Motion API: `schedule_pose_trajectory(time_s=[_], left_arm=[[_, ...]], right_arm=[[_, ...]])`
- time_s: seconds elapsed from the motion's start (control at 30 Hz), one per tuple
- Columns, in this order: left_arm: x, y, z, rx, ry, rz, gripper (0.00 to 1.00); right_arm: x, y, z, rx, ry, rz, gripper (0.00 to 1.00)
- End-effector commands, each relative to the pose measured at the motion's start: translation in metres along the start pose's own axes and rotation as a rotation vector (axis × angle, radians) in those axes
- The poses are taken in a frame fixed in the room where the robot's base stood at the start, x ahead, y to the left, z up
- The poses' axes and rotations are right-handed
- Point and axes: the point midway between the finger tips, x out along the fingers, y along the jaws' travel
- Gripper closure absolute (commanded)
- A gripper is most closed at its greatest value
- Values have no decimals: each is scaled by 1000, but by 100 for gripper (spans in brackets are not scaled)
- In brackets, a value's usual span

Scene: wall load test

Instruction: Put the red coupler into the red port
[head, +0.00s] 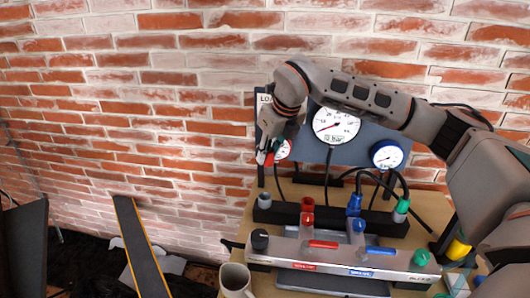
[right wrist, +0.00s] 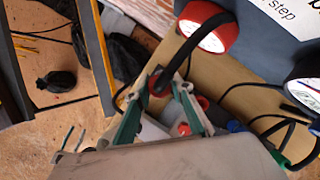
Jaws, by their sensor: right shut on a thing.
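My right gripper (head: 268,148) is raised at the left side of the gauge board, in front of the red gauge (head: 284,150). It is shut on the red coupler (head: 265,158), which is mostly hidden by the fingers in the head view. In the right wrist view the coupler (right wrist: 160,84) sits between the green fingers, with a black hose rising from it. The red port (head: 307,213) stands upright on the bench, below and right of the gripper and apart from the coupler. It also shows between the fingers in the right wrist view (right wrist: 183,129). My left gripper is out of view.
A blue coupler (head: 354,205) and a green coupler (head: 401,209) with hoses stand right of the red port. A silver manifold (head: 345,260) has red and blue levers. A mug (head: 235,281) stands at the front left. Black hoses hang below the gauges.

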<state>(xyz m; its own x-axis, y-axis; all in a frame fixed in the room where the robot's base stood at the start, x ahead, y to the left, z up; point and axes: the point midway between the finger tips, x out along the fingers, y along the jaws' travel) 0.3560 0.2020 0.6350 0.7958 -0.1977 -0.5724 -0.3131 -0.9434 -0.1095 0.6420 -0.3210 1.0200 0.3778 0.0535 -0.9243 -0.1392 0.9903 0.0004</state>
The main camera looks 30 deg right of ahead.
Motion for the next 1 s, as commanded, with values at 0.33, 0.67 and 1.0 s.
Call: schedule_pose_trajectory(time_s=[0.33,0.67,1.0], left_arm=[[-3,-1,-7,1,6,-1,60],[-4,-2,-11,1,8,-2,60],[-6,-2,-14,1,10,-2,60]], right_arm=[[-8,-19,-16,2,-2,-1,100],[-14,-36,-32,1,-1,-1,100],[-21,-53,-48,2,-1,-1,100]])
